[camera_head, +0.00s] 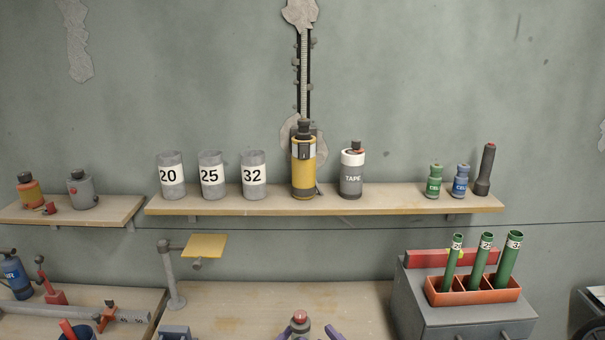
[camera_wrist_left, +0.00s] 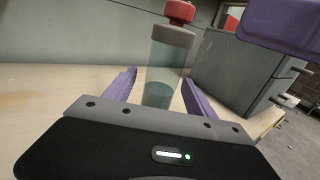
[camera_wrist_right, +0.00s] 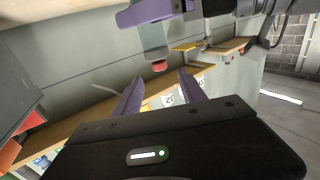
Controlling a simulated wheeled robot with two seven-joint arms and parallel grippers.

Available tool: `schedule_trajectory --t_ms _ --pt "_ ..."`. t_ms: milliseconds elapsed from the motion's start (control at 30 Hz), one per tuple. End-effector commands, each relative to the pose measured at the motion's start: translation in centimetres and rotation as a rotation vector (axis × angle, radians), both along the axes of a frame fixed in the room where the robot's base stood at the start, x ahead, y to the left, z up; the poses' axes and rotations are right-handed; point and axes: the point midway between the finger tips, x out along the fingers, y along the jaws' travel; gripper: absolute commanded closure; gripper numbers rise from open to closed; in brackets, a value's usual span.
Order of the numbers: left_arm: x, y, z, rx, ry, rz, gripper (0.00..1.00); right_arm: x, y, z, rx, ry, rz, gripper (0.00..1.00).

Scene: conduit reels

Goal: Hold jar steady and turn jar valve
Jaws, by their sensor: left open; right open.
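The jar (camera_wrist_left: 165,75) is a clear teal cylinder with a grey lid and a red valve (camera_wrist_left: 180,12) on top. It stands upright on the workbench; in the head view only its top (camera_head: 300,322) shows at the bottom edge. My left gripper (camera_wrist_left: 158,78) is open, its purple fingers on either side of the jar's lower body; I cannot tell whether they touch it. My right gripper (camera_wrist_right: 160,82) is open and empty. In its tilted, inverted view the red valve (camera_wrist_right: 159,66) lies just beyond and between its fingertips. One right finger shows close by in the left wrist view.
A grey box (camera_head: 460,318) with an orange tray (camera_head: 475,297) of green tubes stands right of the jar. A yellow plate on a post (camera_head: 205,246) stands to the left. The wall shelf (camera_head: 330,203) behind holds cups and canisters. The bench around the jar is mostly clear.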

Motion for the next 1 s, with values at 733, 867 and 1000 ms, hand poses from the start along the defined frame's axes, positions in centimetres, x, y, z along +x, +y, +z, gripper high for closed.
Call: schedule_trajectory --t_ms 733,867,1000 --pt "-7.3 4.4 -0.1 0.0 0.004 0.002 0.35 0.0 0.0 0.0 0.0 0.0 0.0 0.51" --pt "-9.2 5.4 -0.1 0.0 0.002 0.002 0.35 0.0 0.0 0.0 0.0 0.0 0.0 0.51" --pt "-10.2 5.9 0.0 0.0 0.0 0.001 0.35 0.0 0.0 0.0 0.0 0.0 0.0 0.51"
